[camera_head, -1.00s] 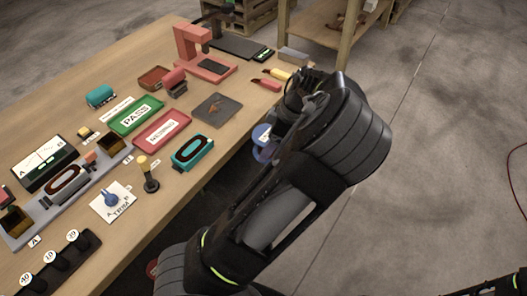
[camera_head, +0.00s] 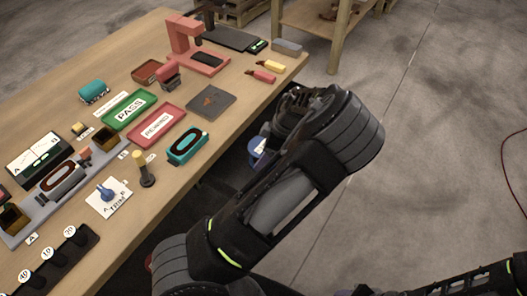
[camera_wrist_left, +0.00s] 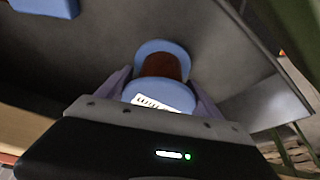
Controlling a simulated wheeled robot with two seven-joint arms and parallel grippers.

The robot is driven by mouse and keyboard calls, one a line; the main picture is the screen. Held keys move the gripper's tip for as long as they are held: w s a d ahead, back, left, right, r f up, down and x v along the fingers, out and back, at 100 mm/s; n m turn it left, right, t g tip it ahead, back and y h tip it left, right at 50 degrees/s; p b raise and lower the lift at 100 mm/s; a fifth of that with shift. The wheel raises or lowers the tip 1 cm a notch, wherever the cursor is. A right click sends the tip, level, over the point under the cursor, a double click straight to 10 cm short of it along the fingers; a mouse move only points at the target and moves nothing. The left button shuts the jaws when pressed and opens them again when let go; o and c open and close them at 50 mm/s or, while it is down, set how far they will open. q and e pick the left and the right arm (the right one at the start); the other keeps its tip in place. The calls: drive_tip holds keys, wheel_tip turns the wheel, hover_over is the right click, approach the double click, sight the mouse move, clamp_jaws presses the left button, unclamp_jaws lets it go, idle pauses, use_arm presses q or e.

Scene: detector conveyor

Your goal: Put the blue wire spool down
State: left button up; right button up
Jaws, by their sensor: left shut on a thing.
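The blue wire spool (camera_wrist_left: 161,48) has pale blue flanges, a brown-red wound core and a white printed label, and fills the middle of the left wrist view. My left gripper (camera_wrist_left: 158,88) is shut on it, with one finger on each side. In the head view the spool (camera_head: 257,150) shows as a small blue patch beside the workbench's right edge, partly hidden by my left arm. The fingers are mostly hidden there. My right gripper is out of view.
The workbench (camera_head: 222,128) carries a green PASS tray (camera_head: 128,111), a red tray (camera_head: 157,126), a dark square plate (camera_head: 211,102) and a teal device (camera_head: 187,147). A dark grey surface (camera_wrist_left: 240,60) lies behind the spool. Another blue object (camera_wrist_left: 45,6) shows at upper left.

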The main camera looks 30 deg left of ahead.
use_arm(q)
drive_tip(key=o, duration=2.1)
drive_tip(key=shift+r, duration=0.1)
drive_tip(key=v, duration=1.2)
drive_tip(key=shift+d, duration=0.1)
